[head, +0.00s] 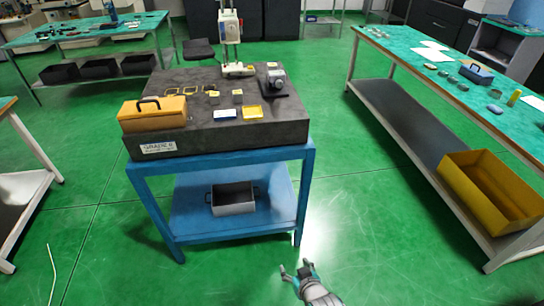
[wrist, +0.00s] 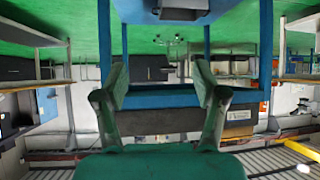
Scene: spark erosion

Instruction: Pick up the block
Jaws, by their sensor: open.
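My gripper (head: 295,267) is open and empty above the green floor, in front of the blue stand and well short of it. Its two spread fingers also frame the wrist view (wrist: 161,88), with nothing between them. The dark granite plate (head: 215,138) lies on the stand and carries several small objects. I cannot tell which piece is the block.
A grey bin (head: 234,200) sits on the shelf below. A long bench (head: 415,60) stands right. The floor around me is clear.

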